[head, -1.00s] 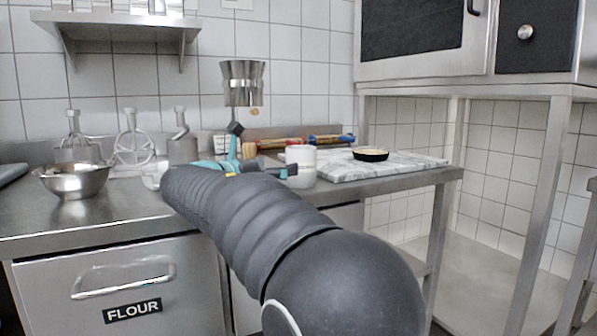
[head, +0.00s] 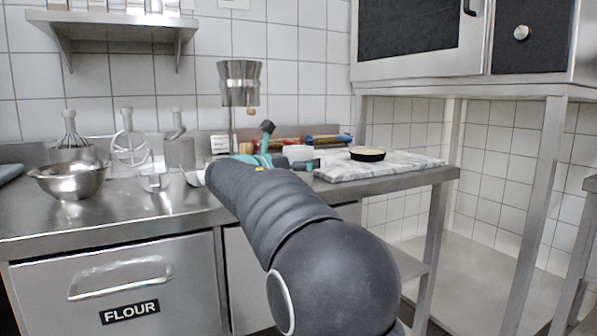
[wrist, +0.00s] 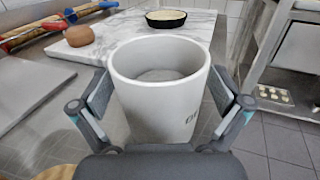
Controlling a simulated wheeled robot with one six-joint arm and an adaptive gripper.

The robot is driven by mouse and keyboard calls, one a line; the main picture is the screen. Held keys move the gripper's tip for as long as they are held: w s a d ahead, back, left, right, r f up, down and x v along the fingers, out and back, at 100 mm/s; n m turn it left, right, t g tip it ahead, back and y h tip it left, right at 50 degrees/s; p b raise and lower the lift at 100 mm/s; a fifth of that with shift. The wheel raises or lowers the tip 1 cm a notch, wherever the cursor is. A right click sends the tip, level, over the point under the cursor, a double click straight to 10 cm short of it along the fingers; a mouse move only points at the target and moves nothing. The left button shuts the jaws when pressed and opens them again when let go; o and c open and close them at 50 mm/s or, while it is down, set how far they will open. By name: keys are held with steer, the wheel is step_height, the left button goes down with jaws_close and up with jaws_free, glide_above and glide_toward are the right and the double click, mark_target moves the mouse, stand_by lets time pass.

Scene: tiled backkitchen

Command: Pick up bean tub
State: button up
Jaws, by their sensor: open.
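The bean tub (wrist: 158,110) is a white, round, open-topped tub with dark lettering low on its right side, only partly readable. It stands upright and fills the middle of the wrist view. My gripper (wrist: 160,88) is open, with one finger on each side of the tub. I cannot tell whether the fingers touch its wall. In the head view the tub (head: 299,153) shows only in part, behind my teal and grey gripper (head: 285,160), above the steel counter.
Rolling pins (wrist: 50,26) lie behind. A metal bowl (head: 68,180) and mixer attachments stand on the counter's left. A utensil pot (head: 240,83) is above the counter.

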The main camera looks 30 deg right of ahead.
steer(key=shift+r, duration=0.1)
steer(key=c, duration=1.5)
